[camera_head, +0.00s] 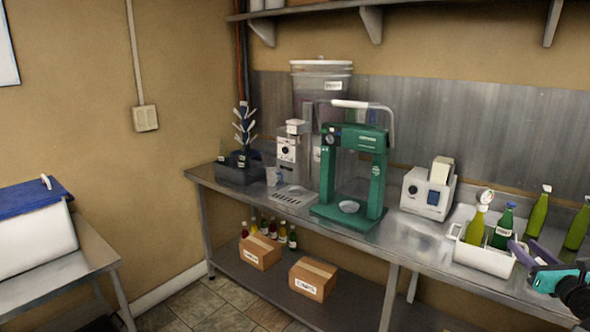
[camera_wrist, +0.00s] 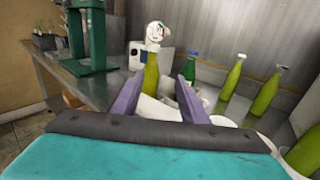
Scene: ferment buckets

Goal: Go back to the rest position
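My gripper (camera_head: 518,252) is at the lower right in the head view, beside the white crate (camera_head: 482,260). In the wrist view its two purple fingers stand apart, and the gripper (camera_wrist: 160,78) is open. A yellow-green bottle (camera_wrist: 151,76) with a round white top shows in the gap between the fingers, beyond them; it does not look gripped. The same bottle (camera_head: 475,228) stands in the crate in the head view, with a darker green bottle (camera_head: 503,230) near it.
Two more green bottles (camera_head: 538,215) (camera_head: 577,230) stand behind my gripper. A white device (camera_head: 428,190) and a green press (camera_head: 350,175) stand left of the crate on the steel counter (camera_head: 415,235). A steel wall panel (camera_head: 480,130) is behind; a shelf (camera_head: 400,4) is above.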

